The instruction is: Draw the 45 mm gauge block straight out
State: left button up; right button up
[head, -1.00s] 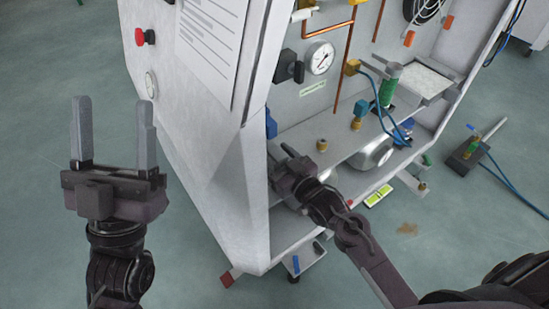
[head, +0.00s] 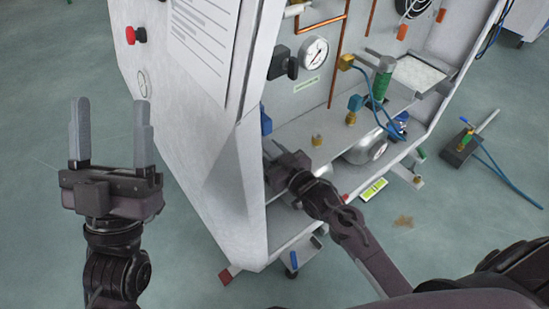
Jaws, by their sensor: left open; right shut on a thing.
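My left gripper (head: 110,135) is open and empty, its two grey fingers pointing up, in front of the white cabinet's left side. My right gripper (head: 276,158) reaches into the open bay of the cabinet (head: 235,150), just past its near edge. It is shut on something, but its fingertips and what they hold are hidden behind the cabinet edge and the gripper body. I cannot make out the 45 mm gauge block.
Inside the bay are a shelf (head: 345,138), a pressure gauge (head: 314,53), copper pipes and a green cylinder (head: 382,80). A yellow-green level (head: 374,190) lies at the lower edge. A dark block with a blue hose (head: 460,146) is on the floor at right.

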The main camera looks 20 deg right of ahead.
aim_at(277, 160)
jog(key=shift+p+v, duration=1)
jog(key=shift+v, duration=0.6)
jog(key=shift+p+v, duration=1.45)
jog(key=shift+v, duration=1.45)
jog(key=shift+f, duration=0.2)
